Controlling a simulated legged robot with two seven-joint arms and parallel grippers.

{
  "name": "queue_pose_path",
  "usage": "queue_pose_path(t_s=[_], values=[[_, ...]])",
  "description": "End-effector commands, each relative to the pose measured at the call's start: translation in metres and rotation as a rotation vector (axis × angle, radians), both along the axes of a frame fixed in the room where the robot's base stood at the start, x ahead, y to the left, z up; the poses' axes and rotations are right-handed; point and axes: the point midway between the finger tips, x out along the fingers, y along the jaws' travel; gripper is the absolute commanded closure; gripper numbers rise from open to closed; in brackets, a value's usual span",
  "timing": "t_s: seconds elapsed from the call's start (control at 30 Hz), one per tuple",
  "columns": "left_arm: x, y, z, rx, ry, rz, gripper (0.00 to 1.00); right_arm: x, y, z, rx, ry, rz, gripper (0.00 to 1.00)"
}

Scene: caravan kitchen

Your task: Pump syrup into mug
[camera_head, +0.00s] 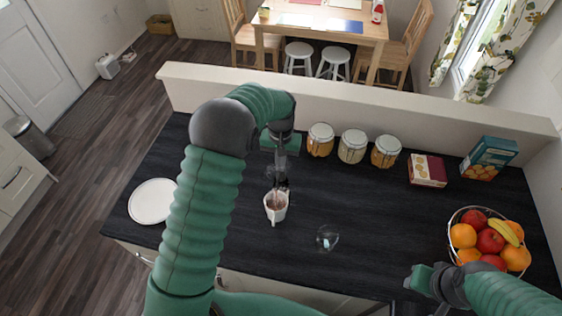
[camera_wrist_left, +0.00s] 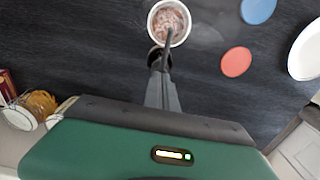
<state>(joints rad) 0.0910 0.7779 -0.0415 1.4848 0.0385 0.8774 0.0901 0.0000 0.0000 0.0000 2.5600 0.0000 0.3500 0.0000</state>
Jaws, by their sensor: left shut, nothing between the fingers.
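A white mug (camera_head: 275,208) with a pinkish-brown filling stands upright on the dark counter, and its open top shows in the left wrist view (camera_wrist_left: 155,22). My left gripper (camera_head: 281,178) is shut and points down just behind the mug, fingers together (camera_wrist_left: 163,80). Below its fingertips is a dark round top, seemingly the syrup pump (camera_wrist_left: 153,58), with a thin spout reaching over the mug. The gripper hides most of the pump, and I cannot tell whether the fingertips touch it. My right gripper (camera_head: 420,282) is at the lower right by the counter's front edge; its jaws are unclear.
A clear glass (camera_head: 327,238) is right of the mug. Jars (camera_head: 352,146), boxes (camera_head: 427,170) and a fruit bowl (camera_head: 453,222) stand back and right. A white plate (camera_head: 152,202) lies left. The wrist view shows a blue disc (camera_wrist_left: 258,10) and a red disc (camera_wrist_left: 236,62).

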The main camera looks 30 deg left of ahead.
Motion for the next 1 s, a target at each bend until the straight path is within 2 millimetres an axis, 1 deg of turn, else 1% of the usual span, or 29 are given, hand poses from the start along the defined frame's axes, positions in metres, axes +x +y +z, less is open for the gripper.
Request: queue_pose_path(t_s=[0.17,0.33,0.67,0.77,0.87,0.97,1.0], values=[[0.000,0.000,-0.003,0.000,0.001,0.000,1.00,0.000,0.000,-0.002,0.000,0.000,0.000,0.64],[0.000,0.000,-0.023,0.000,0.004,0.000,1.00,0.000,0.000,-0.014,0.000,0.000,0.000,0.64],[-0.001,-0.001,-0.023,-0.001,0.010,0.000,1.00,0.000,0.000,-0.011,0.000,0.000,0.000,0.64],[-0.001,-0.001,-0.014,-0.001,0.009,0.000,1.00,0.000,0.000,-0.003,0.000,0.000,0.000,0.64],[0.000,-0.001,0.007,0.000,0.004,-0.001,1.00,0.000,0.000,0.012,0.000,0.000,0.000,0.64],[0.000,0.000,0.034,0.002,-0.004,-0.001,1.00,0.000,0.000,0.033,0.000,0.000,0.000,0.64],[0.001,0.000,0.031,0.003,-0.008,-0.001,1.00,0.001,0.000,0.014,0.000,-0.002,0.000,0.64]])
